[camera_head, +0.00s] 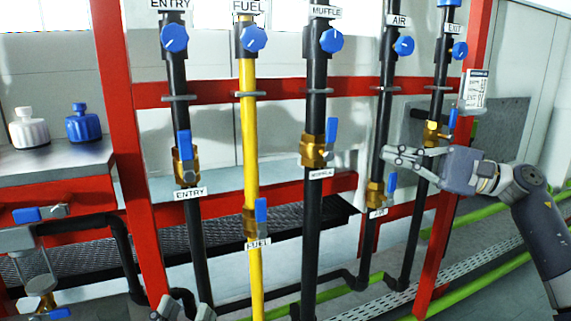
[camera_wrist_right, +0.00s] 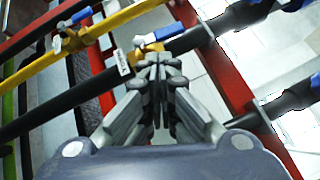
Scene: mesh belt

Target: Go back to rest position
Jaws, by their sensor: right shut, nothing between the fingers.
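My right gripper (camera_head: 402,157) comes in from the right in the head view, its fingers in front of the black AIR pipe (camera_head: 380,130). The right wrist view shows its fingers (camera_wrist_right: 160,75) together with nothing held. Pale grey parts of my left gripper (camera_head: 183,308) show at the bottom edge of the head view, mostly cut off; its opening is unclear. Upright blue handles show on the ENTRY valve (camera_head: 185,162), FUEL valve (camera_head: 258,215), MUFFLE valve (camera_head: 318,150) and AIR valve (camera_head: 378,192).
A red frame (camera_head: 215,92) carries the vertical pipes, including the yellow FUEL pipe (camera_head: 250,140). A grey counter (camera_head: 60,160) at left holds a white bottle (camera_head: 29,130) and a blue bottle (camera_head: 83,124). Green pipes (camera_head: 480,275) run low at right.

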